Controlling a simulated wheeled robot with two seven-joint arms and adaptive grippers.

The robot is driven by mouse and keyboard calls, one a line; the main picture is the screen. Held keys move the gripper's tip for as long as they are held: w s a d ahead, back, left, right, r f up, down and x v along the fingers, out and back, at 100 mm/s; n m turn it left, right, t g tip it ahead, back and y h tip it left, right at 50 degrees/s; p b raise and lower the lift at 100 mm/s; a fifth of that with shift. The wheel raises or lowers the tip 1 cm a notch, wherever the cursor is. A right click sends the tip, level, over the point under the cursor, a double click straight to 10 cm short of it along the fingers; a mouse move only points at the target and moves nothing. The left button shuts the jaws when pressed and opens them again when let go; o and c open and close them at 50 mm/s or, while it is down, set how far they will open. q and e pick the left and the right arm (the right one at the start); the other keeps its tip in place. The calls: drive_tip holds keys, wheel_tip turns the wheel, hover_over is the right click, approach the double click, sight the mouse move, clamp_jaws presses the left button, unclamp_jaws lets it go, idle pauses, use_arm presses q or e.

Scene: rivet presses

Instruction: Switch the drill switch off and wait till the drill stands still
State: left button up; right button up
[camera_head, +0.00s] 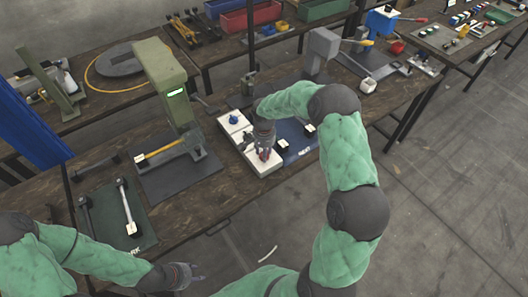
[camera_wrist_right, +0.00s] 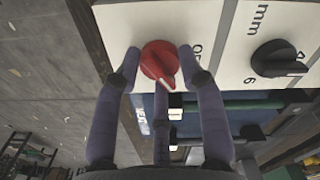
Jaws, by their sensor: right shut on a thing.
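The switch is a red knob (camera_wrist_right: 158,62) with a white pointer on a white control panel (camera_wrist_right: 120,22), beside lettering partly hidden that starts with "O". My right gripper (camera_wrist_right: 160,75) has its fingers around this knob, shut on it. In the head view my right gripper (camera_head: 265,153) is over the white control box (camera_head: 262,171), and hides the red knob. My left gripper (camera_head: 197,273) is low in the head view, apart from the bench, with its fingers apart and empty. Whether any drill spindle turns cannot be told.
A dark knob (camera_wrist_right: 278,58) sits beside the red one. A blue knob (camera_head: 234,119) is on the box's far part. A green press (camera_head: 161,76) with a lit display stands left of the box, and a blue mat (camera_head: 298,143) lies right. Wrenches (camera_head: 126,203) lie on a dark green mat.

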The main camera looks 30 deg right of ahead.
drive_tip(key=n, duration=0.6)
drive_tip(key=shift+p, duration=0.35)
drive_tip(key=n+p, duration=0.1)
drive_tip(key=n, duration=0.5)
idle(0.4)
drive_tip(key=o, duration=1.2)
drive_tip(key=shift+c, duration=0.2)
wheel_tip(320, 180, up, 12)
